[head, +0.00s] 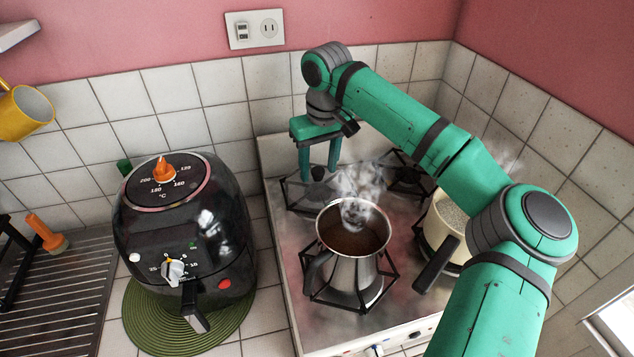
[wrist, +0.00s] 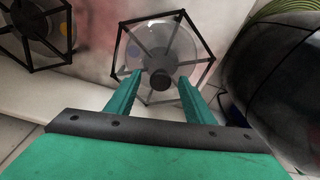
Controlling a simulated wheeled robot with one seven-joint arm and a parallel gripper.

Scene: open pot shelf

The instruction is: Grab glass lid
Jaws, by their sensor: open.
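What looks like the glass lid (wrist: 183,45) is a clear round disc with a dark centre knob, lying at the back-left burner in the wrist view. My gripper (head: 319,168) points down over that burner, open and empty. In the wrist view my gripper (wrist: 161,84) has one green finger on each side of the knob, with gaps visible. I cannot tell the exact height of the fingertips over the knob.
A steaming steel pot (head: 352,245) stands on the front-left burner, close to my gripper. A cream pan (head: 446,225) stands at the right, partly behind my arm. A black air fryer (head: 185,235) stands left of the stove (head: 282,230). Tiled walls close the back and right.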

